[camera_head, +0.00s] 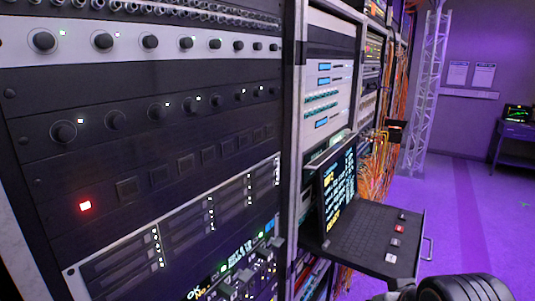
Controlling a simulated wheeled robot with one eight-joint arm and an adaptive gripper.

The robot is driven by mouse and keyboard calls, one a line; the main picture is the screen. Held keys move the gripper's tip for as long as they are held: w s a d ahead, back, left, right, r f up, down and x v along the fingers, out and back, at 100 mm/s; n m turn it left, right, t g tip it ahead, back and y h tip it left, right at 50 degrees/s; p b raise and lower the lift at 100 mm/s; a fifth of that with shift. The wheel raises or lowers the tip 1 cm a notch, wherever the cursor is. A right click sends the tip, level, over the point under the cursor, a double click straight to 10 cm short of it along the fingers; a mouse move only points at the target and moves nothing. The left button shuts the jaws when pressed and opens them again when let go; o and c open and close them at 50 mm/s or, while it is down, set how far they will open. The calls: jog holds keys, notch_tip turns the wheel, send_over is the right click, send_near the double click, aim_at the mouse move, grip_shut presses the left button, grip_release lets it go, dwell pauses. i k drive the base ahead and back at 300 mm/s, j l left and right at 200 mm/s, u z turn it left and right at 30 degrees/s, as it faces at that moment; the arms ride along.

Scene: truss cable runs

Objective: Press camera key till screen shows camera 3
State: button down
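A pull-out console hangs from the rack at centre right. Its upright dark screen (338,190) faces right, with lines of yellow and white text seen at a steep slant and too small to read. In front of it lies a dark tray (350,238) with a column of small keys along its right side. One is a red key (398,229), and the nearest is a pale key (391,258). I cannot tell which is the camera key or which camera the screen shows. A dark ribbed part of my arm shows at the bottom right, near the tray; my gripper's fingers are not visible.
A large rack panel (140,140) with knobs and a lit red button (85,206) fills the left. A metal handle (428,248) sticks out from the tray's right side. Orange cables (379,165) hang behind. The purple floor (465,215) at right is open.

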aim_at(390, 259)
jog(key=k+l+u, duration=0.35)
jog(key=k+l, duration=0.35)
jog(key=l, duration=0.15)
